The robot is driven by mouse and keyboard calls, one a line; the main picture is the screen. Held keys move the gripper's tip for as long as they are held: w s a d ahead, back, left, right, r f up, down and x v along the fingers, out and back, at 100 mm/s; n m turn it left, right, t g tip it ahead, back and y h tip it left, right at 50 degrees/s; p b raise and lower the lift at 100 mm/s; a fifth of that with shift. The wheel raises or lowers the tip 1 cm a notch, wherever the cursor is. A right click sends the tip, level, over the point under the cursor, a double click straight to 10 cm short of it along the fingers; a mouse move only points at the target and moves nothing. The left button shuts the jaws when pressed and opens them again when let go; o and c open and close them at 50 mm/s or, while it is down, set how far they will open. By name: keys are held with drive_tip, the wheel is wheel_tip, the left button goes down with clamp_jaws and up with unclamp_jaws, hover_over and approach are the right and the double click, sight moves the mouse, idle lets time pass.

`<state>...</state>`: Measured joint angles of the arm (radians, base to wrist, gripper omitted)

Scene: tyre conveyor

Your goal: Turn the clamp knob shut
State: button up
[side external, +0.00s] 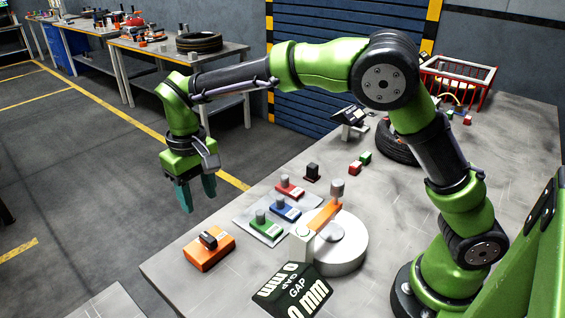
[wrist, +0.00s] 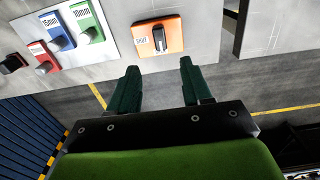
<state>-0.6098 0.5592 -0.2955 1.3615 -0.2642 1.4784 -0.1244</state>
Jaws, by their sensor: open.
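The clamp knob (side external: 208,239) is a dark bar-shaped handle on an orange box (side external: 203,257) near the table's front edge. In the wrist view the orange box (wrist: 171,46) is at the top middle, with the knob (wrist: 159,38) upright in the picture and a small white label beside it. My gripper (side external: 198,192) hangs above and behind the box in the side view, apart from it. Its two teal fingers are spread, and nothing is between them in the wrist view (wrist: 162,88).
A grey plate (side external: 243,228) holds red, blue and green blocks with grey knobs. A round grey device (side external: 348,254) with an orange arm (side external: 326,214) stands beside it. A display (side external: 291,291) reads GAP, 0 mm. Bare table surrounds the orange box.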

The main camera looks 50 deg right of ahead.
sight(207, 237)
wheel_tip(207, 237, down, 12)
drive_tip(key=shift+r, duration=0.1)
drive_tip(key=shift+c, duration=0.2)
clamp_jaws()
